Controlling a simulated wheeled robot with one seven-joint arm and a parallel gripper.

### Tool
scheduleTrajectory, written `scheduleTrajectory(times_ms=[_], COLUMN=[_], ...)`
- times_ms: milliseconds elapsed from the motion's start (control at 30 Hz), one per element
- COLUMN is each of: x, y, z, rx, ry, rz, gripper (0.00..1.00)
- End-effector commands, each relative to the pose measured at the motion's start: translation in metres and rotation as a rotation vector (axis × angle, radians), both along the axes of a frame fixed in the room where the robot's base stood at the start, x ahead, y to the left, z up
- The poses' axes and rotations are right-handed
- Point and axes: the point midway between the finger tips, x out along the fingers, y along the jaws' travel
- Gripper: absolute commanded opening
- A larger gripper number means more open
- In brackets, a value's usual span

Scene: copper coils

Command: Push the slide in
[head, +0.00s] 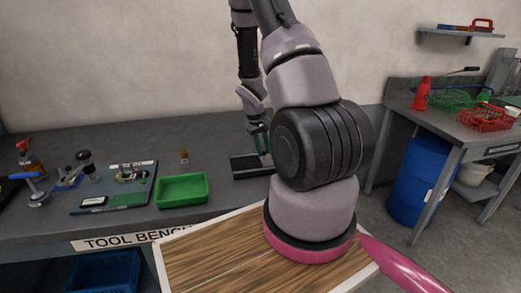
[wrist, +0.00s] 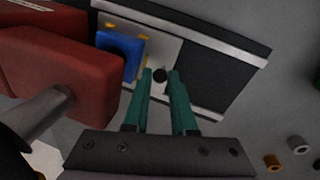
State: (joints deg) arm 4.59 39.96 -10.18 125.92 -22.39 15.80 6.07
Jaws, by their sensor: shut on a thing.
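In the wrist view a pale plate (wrist: 180,47), which looks like the slide, lies in a dark flat fixture (wrist: 235,38). A small round black knob (wrist: 159,75) stands on the plate. My gripper (wrist: 159,76), with two teal fingers, is shut on the knob, one finger on each side. A blue block (wrist: 120,50) with yellow marks sits beside the knob on the left. In the head view my gripper (head: 262,143) is over the dark fixture (head: 240,171) on the bench; my arm hides part of it and the slide cannot be made out.
Large dark-red blocks (wrist: 65,75) fill the wrist view's left side. Small rings (wrist: 297,144) lie at its lower right. In the head view a green tray (head: 182,191) and a board (head: 110,200) with parts stand left of the fixture.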

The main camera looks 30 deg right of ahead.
Motion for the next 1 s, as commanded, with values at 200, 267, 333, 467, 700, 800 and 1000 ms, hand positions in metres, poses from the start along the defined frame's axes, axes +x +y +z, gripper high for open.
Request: scheduleTrajectory(times_ms=[200, 267, 333, 467, 700, 800, 1000], x=[-0.002, -0.002, -0.001, 0.0, 0.001, 0.001, 0.001], y=[-0.005, -0.005, -0.004, -0.002, 0.008, 0.012, 0.016], z=[0.0, 0.0, 0.002, 0.014, 0.061, 0.08, 0.102], rx=[-0.005, -0.005, -0.004, -0.004, -0.003, -0.004, -0.004], ry=[0.002, 0.002, 0.002, -0.002, -0.004, -0.004, -0.001], rz=[-0.008, -0.008, -0.008, -0.008, -0.006, -0.005, -0.005], gripper=[0.36, 0.36, 0.36, 0.36, 0.36, 0.36, 0.36])
